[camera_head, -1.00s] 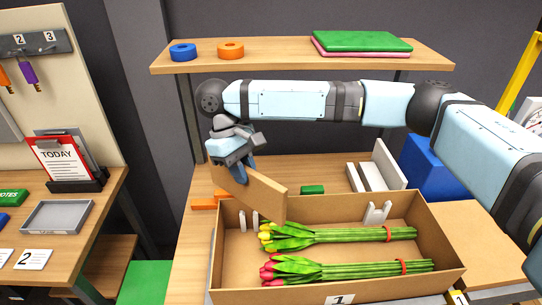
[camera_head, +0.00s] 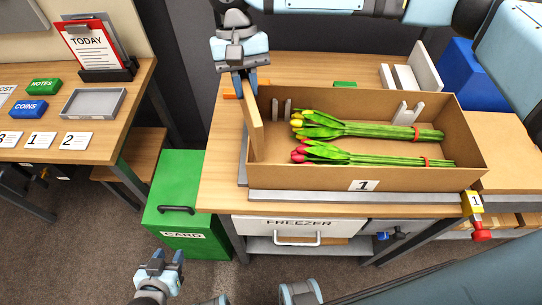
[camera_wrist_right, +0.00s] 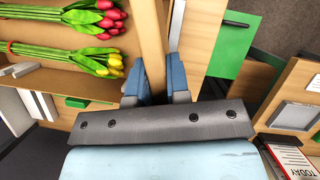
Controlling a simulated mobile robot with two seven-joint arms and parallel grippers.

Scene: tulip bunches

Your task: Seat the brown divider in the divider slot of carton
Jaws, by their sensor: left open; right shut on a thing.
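The brown divider (camera_head: 254,130) is held upright, edge-on, at the left end of the carton (camera_head: 420,180) in the head view; it also shows in the right wrist view (camera_wrist_right: 152,45). My right gripper (camera_head: 246,88) is shut on its top edge, with a blue finger on each side. I cannot tell whether its lower edge is inside the carton or above its left wall. My left gripper (camera_head: 167,260) is open and empty, low by the green bin.
Red tulips (camera_head: 335,152) and yellow tulips (camera_head: 345,128) lie in the carton. A grey strip (camera_head: 340,197) runs along the table's front edge. The green bin (camera_head: 180,195) stands left of the table. White panels (camera_head: 405,77) and a blue box (camera_head: 475,80) stand behind the carton.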

